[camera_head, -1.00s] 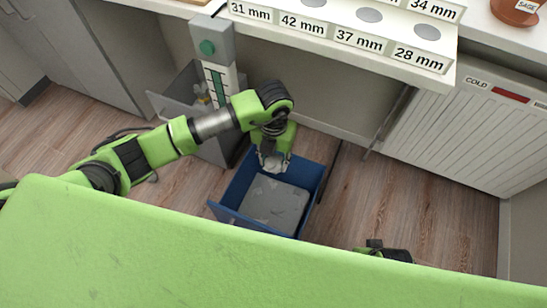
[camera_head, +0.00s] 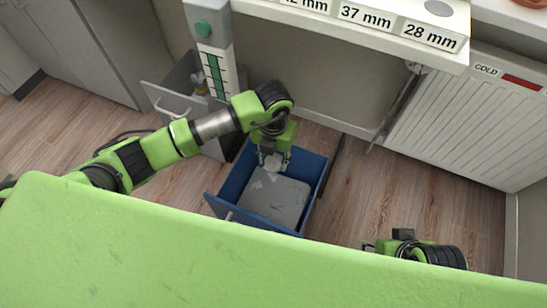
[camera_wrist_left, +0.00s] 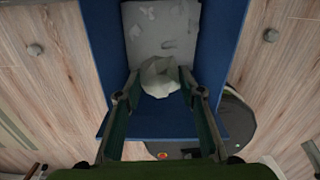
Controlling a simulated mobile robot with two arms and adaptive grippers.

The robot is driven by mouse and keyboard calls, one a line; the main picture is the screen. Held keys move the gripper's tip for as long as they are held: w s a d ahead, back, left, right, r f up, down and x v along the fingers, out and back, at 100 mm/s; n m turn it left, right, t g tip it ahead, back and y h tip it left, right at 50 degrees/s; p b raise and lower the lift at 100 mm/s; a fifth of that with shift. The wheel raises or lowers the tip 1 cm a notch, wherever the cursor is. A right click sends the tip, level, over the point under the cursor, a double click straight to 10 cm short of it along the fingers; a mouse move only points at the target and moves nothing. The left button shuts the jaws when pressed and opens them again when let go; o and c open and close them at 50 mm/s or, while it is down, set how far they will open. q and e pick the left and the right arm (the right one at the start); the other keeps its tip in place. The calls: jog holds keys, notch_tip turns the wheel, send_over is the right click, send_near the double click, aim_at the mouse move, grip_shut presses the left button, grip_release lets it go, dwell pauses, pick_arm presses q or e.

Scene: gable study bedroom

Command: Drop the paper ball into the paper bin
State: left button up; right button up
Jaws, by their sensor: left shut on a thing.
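The paper ball (camera_wrist_left: 159,77) is pale and crumpled. It sits between the two fingertips of my left gripper (camera_wrist_left: 157,88), which is shut on it. In the head view my left gripper (camera_head: 273,161) points down at the far end of an open blue bin (camera_head: 231,182), and the ball is hard to make out there. In the left wrist view the blue bin (camera_wrist_left: 220,45) lies below the ball. Inside it is a flat grey surface with lighter scraps. Part of my right arm shows at the lower right; its gripper is mostly hidden behind the green surface.
A grey bin (camera_head: 172,100) stands left of the blue one, beside a post with a green button (camera_head: 203,28). A counter with millimetre labels (camera_head: 366,15) overhangs at the back. A white radiator (camera_head: 465,115) is at right. Wooden floor (camera_head: 350,205) is clear right of the blue bin.

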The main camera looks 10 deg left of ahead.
aim_at(273, 159)
pick_arm(q)
jog(key=o, duration=0.9)
notch_tip(273, 159, up, 12)
dwell(0.7)
